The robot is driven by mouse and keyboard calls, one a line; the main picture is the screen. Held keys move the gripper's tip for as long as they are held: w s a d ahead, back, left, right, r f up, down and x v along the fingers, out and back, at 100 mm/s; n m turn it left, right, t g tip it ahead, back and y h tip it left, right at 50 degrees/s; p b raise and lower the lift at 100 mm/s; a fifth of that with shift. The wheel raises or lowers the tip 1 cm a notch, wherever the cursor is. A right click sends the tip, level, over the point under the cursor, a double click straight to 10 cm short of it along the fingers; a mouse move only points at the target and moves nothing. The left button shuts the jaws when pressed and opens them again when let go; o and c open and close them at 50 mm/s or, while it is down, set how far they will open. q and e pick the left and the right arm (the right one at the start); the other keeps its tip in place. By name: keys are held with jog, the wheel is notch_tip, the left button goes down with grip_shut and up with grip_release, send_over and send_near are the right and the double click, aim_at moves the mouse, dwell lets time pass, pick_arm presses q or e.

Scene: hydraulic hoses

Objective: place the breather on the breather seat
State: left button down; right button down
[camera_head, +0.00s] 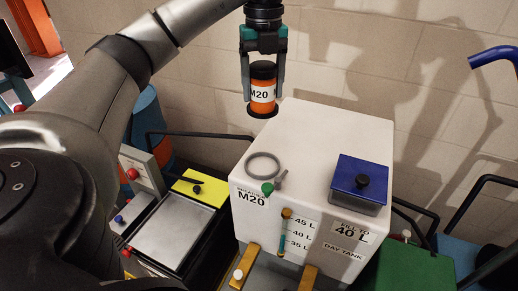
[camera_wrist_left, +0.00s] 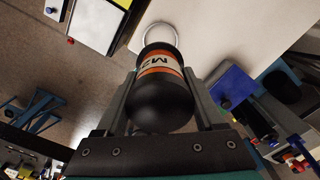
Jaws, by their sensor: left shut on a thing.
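The breather (camera_head: 262,92) is a cylinder with black ends, an orange body and a white band reading M20. My left gripper (camera_head: 263,96) is shut on it, one finger on each side, and holds it upright above the back left of the white tank top. In the left wrist view the breather (camera_wrist_left: 162,100) sits between the fingers of my left gripper (camera_wrist_left: 160,75). The breather seat (camera_head: 263,166) looks like a grey ring on the tank top, near its front left edge, above an M20 label. It is partly visible beyond the breather in the wrist view (camera_wrist_left: 158,27). My right gripper is not in view.
The white day tank (camera_head: 315,140) carries a blue box with a black knob (camera_head: 362,182) at the right of its top. A green-knobbed piece (camera_head: 270,187) lies against the ring's front. A tray with a yellow strip (camera_head: 175,235) stands left; a wall (camera_head: 400,60) rises behind.

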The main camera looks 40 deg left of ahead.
aim_at(263, 109)
pick_arm(q)
notch_tip(263, 109, down, 17)
jog(key=shift+f, duration=0.2)
jog(key=shift+b, duration=0.3)
grip_release()
jog(key=shift+f, duration=0.15)
notch_tip(263, 109, up, 12)
jog(key=shift+r+b, duration=0.2)
jog(key=shift+b, duration=0.25)
dwell(0.3)
